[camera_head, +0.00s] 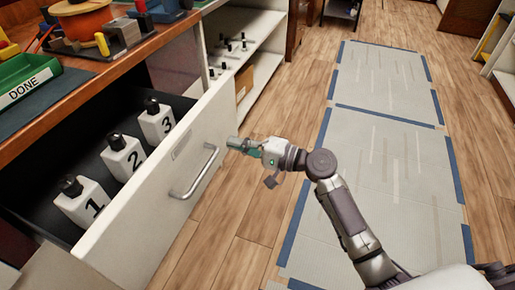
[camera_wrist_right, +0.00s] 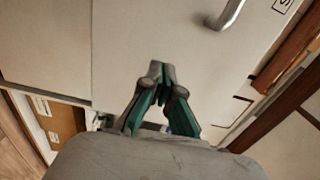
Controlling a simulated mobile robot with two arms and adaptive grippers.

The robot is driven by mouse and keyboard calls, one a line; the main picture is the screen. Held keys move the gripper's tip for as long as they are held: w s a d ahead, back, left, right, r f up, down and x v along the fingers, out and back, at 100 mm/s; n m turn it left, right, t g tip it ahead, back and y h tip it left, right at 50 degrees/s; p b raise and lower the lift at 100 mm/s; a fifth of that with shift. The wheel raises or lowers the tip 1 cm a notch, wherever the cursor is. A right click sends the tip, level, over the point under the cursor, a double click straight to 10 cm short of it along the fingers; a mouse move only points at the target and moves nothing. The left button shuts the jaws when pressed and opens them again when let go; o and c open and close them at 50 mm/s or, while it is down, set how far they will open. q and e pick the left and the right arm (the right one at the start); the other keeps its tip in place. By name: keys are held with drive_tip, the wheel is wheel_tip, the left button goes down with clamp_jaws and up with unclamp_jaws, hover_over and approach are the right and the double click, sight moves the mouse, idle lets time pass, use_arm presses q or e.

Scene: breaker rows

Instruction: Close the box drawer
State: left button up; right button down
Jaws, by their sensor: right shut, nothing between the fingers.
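The box drawer (camera_head: 130,232) is pulled out of the wooden workbench, with a white front and a metal bar handle (camera_head: 196,174). Three white bottles with black caps, numbered 1 (camera_head: 82,205), 2 (camera_head: 123,158) and 3 (camera_head: 156,122), stand upright inside it. My right gripper (camera_head: 236,143) is shut and empty, at the outer face of the drawer front near its far end, beyond the handle. In the right wrist view the closed fingertips (camera_wrist_right: 160,72) point at the white front (camera_wrist_right: 140,35), with the handle (camera_wrist_right: 228,15) above right. I cannot tell whether they touch. My left gripper is out of view.
On the bench top (camera_head: 110,72) are a green DONE tray (camera_head: 28,85), an orange spool (camera_head: 82,20) and tools. White shelves (camera_head: 262,25) with small black-capped items stand behind the drawer. Wood floor and a grey taped mat (camera_head: 385,150) lie clear to the right.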

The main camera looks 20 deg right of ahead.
drive_tip(key=shift+x, duration=1.3)
drive_tip(key=shift+a, duration=0.1)
